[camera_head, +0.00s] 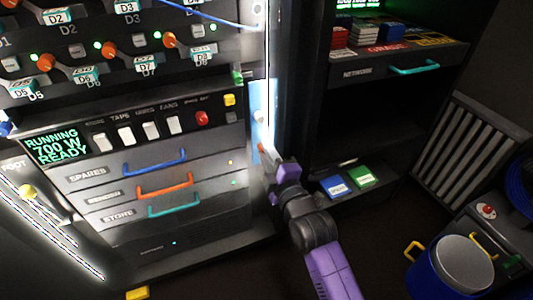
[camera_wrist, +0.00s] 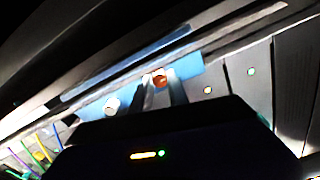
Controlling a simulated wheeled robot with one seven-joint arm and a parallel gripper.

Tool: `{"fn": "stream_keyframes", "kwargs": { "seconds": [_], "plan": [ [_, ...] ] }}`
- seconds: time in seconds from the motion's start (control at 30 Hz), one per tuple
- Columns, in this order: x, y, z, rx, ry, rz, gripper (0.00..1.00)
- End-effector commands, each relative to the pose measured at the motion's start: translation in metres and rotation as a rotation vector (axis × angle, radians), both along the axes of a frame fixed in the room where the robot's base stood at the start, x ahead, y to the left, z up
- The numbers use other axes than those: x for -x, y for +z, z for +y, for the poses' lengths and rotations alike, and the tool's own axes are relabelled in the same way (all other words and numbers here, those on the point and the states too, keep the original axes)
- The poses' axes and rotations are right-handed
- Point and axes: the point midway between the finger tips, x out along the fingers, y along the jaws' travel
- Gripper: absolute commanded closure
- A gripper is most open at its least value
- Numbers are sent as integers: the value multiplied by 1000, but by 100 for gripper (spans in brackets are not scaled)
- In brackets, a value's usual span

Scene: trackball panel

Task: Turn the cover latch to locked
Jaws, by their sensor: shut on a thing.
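The cover latch is a small orange piece (camera_wrist: 160,79) on a light blue strip (camera_wrist: 198,62), seen in the wrist view between my fingertips. In the head view its orange edge (camera_head: 263,147) shows low on the blue strip at the cabinet's right side. My gripper (camera_head: 269,157) reaches it from the lower right and is shut on it. The fingers hide most of the latch, so its angle and any lock marks cannot be read. A round white knob (camera_head: 259,117) sits above it on the same strip.
Left of my gripper are drawers with blue, orange and teal handles (camera_head: 165,188) and a row of switches (camera_head: 151,129). A bright vertical edge (camera_head: 268,70) runs just above my gripper. An open dark shelf (camera_head: 365,125) lies to the right. A blue bin (camera_head: 455,268) stands at lower right.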

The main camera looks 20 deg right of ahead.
Motion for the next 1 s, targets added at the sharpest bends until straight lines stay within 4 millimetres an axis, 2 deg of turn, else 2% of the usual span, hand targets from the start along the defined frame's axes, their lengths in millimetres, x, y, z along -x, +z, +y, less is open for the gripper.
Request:
{"fn": "stream_keyframes", "kwargs": {
  "seconds": [0.3,0.33,0.43,0.77,0.87,1.0],
  "plan": [
    [0,-2,1,2,1,3,100],
    [0,-2,1,2,2,3,76],
    [0,-1,1,1,1,3,58],
    [1,0,0,1,0,1,58],
    [8,0,0,0,0,1,58],
    [28,1,-1,0,0,4,58]
  ]
}}
